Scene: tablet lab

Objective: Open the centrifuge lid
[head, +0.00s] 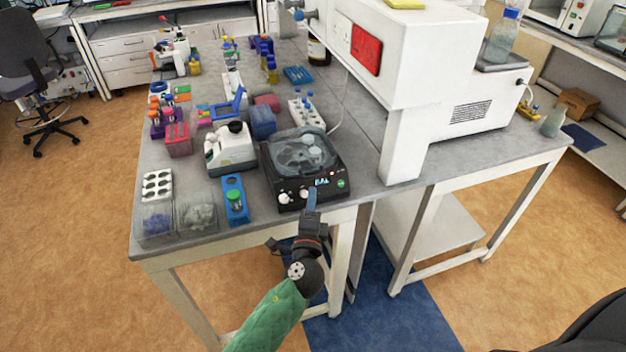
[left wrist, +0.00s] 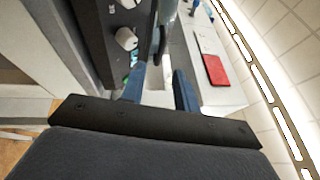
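The centrifuge (head: 289,196) is a black box with white knobs and a small display on its front, standing near the table's front edge. Its clear round lid (head: 300,150) lies down over the top. My left gripper (head: 312,192) is at the centrifuge's front, by the display. In the left wrist view the two blue fingers of my left gripper (left wrist: 160,88) are apart with nothing held between them. The centrifuge's front panel (left wrist: 112,45) with its knobs shows beyond the fingers there. My right gripper is not in view.
A blue rack (head: 236,200) and a white device (head: 230,148) stand left of the centrifuge. A tube rack (head: 306,114) is behind it. A large white machine (head: 430,50) rises close on the right. Clear floor lies in front of the table.

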